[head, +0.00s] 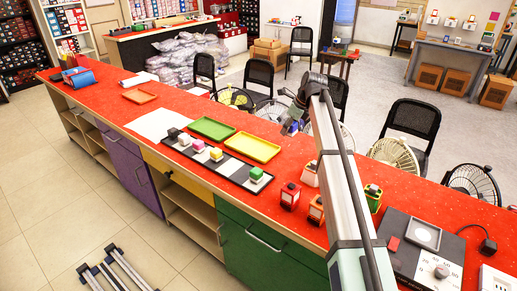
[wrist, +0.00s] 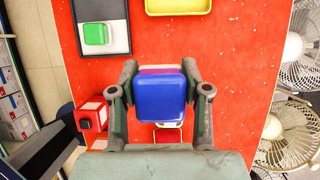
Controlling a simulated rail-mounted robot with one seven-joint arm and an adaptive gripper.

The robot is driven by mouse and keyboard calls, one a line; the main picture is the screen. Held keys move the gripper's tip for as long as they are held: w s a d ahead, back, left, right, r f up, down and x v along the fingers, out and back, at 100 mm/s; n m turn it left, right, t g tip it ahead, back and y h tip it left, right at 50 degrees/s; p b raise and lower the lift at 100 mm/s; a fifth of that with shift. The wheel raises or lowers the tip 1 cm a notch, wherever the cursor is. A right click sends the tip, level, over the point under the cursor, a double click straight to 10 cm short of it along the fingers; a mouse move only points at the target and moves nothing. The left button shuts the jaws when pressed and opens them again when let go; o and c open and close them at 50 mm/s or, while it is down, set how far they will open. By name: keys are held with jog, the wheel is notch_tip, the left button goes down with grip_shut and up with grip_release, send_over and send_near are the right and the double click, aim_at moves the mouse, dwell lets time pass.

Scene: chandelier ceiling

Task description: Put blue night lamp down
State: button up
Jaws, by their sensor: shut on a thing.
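The blue night lamp (wrist: 160,96) fills the middle of the wrist view, with a pinkish-white edge showing behind its blue face. My gripper (wrist: 160,78) is shut on it, one finger on each side. In the head view the lamp (head: 290,127) hangs from my gripper (head: 297,112) above the red counter, and the arm partly hides the area. I cannot tell the exact gap to the counter.
A black-and-white tray (head: 232,173) with several coloured blocks, a yellow tray (head: 253,146) and a green tray (head: 212,128) lie to the left. A scale (head: 437,270) is at the right. Fans (head: 394,153) stand behind the counter. Bare red surface (wrist: 215,40) shows past the lamp.

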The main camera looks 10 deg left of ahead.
aim_at(281, 168)
jog(key=f+p, duration=0.1)
jog(key=f, duration=0.5)
jog(key=f+p, duration=0.1)
jog(key=f, duration=0.5)
jog(key=f+p, duration=0.1)
jog(key=f, duration=0.5)
jog(key=shift+a+f, duration=0.2)
jog(key=shift+a, duration=0.05)
jog(key=shift+f, duration=0.1)
jog(key=o, duration=1.1)
jog(key=shift+o, duration=0.2)
jog(key=b+v, duration=0.2)
jog(key=v, duration=0.9)
jog(key=shift+o, duration=0.5)
jog(key=shift+d+r, duration=0.15)
jog(key=shift+r, duration=0.5)
